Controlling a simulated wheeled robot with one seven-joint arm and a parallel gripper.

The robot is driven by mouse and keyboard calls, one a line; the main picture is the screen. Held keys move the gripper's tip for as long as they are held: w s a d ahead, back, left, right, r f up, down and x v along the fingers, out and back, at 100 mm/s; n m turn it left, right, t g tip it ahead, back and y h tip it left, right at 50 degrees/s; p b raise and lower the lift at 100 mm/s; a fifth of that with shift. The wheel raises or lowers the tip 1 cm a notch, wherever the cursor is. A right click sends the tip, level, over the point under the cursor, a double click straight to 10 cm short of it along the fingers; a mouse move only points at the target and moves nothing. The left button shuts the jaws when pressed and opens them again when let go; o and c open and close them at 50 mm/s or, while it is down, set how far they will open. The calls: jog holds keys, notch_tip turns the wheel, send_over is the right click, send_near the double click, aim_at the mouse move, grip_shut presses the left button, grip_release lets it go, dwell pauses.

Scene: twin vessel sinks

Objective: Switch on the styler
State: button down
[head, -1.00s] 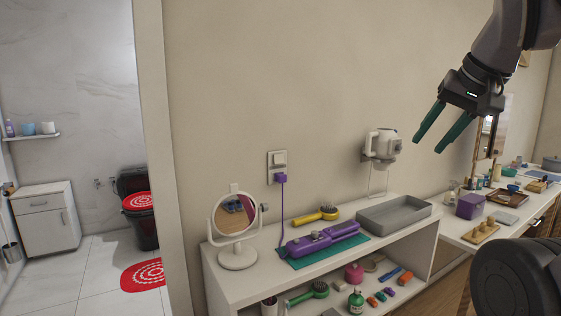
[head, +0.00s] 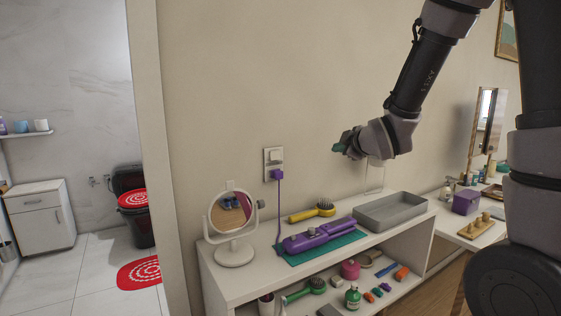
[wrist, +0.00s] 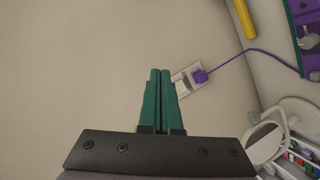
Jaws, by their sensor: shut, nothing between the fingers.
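The purple styler (head: 318,236) lies on a green mat (head: 330,249) on the white shelf top. In the wrist view a part of the styler (wrist: 303,22) shows at the top right, with a grey round part on it. Its purple cord runs to a purple plug (head: 277,175) in the wall socket plate (head: 273,157), which has a switch above the plug. The plug also shows in the wrist view (wrist: 200,76). My gripper (head: 343,143) is above and behind the styler, near the wall. In the wrist view its green fingers (wrist: 158,72) are together and empty, pointing toward the wall beside the plate.
A round mirror (head: 231,213) stands left of the styler. A yellow brush (head: 312,213) lies behind it, and a grey tray (head: 391,212) is to the right. The lower shelf holds several small items. The wall above is clear.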

aim_at(276, 159)
jog(key=a+f+n+y, duration=0.4)
jog(key=a+f+n, duration=0.1)
jog(key=a+n, duration=0.4)
jog(key=shift+s+a+f+y, duration=0.2)
jog(key=shift+s+a+y, duration=0.1)
jog(key=shift+s+a, duration=0.15)
jog(key=shift+w, duration=0.1)
jog(key=x, duration=1.3)
jog(key=shift+w+a, duration=0.2)
jog(key=shift+w, duration=0.15)
jog(key=shift+w+a, duration=0.15)
